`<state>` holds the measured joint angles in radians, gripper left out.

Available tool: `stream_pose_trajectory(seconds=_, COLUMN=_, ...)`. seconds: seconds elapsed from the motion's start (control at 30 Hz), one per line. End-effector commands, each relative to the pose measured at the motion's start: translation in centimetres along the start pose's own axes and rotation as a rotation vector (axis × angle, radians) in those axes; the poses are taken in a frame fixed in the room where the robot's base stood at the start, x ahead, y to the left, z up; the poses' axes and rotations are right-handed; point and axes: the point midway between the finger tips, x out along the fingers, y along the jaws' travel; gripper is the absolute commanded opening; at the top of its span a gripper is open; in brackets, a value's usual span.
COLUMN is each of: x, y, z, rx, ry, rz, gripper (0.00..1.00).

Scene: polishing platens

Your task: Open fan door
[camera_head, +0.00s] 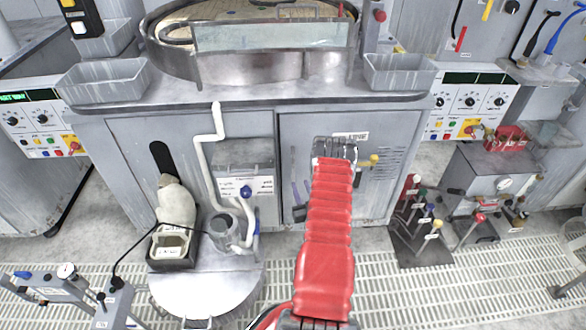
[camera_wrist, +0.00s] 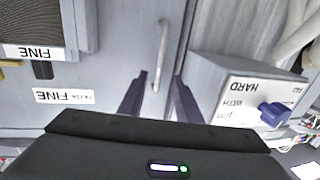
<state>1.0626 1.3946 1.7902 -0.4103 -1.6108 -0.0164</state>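The grey cabinet door (camera_head: 375,200) with slotted vents stands right of the centre seam in the head view; I take it for the fan door. It looks shut. In the wrist view, which shows the labels upside down, a slim grey upright handle (camera_wrist: 163,50) stands on the grey front. My gripper (camera_wrist: 161,74) is open, with its two dark fingers spread on either side of the handle's lower part in the picture. I cannot tell whether the handle is between them in depth, and no contact shows. My red arm hides part of the door in the head view.
A grey box with a blue knob (camera_head: 246,190) stands left of the door, beside a white bent pipe (camera_head: 205,160). A rack of coloured levers (camera_head: 420,235) stands on the floor to the right. The round platen basin (camera_head: 170,55) is above. Slatted floor lies in front.

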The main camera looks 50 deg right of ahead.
Motion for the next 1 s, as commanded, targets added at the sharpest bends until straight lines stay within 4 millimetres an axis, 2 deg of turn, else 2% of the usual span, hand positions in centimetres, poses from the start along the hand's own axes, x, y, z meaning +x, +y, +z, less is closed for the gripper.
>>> stream_pose_trajectory(seconds=0.63, x=9.5, y=-0.1, z=-0.1, rx=-0.001, ry=0.002, rz=-0.001, gripper=0.31)
stream_pose_trajectory(seconds=0.8, x=11.3, y=0.0, z=0.0, rx=0.000, ry=0.000, rz=0.001, gripper=0.31)
stream_pose_trajectory(seconds=1.0, x=12.1, y=0.0, z=0.0, rx=0.000, ry=-0.001, rz=0.001, gripper=0.31)
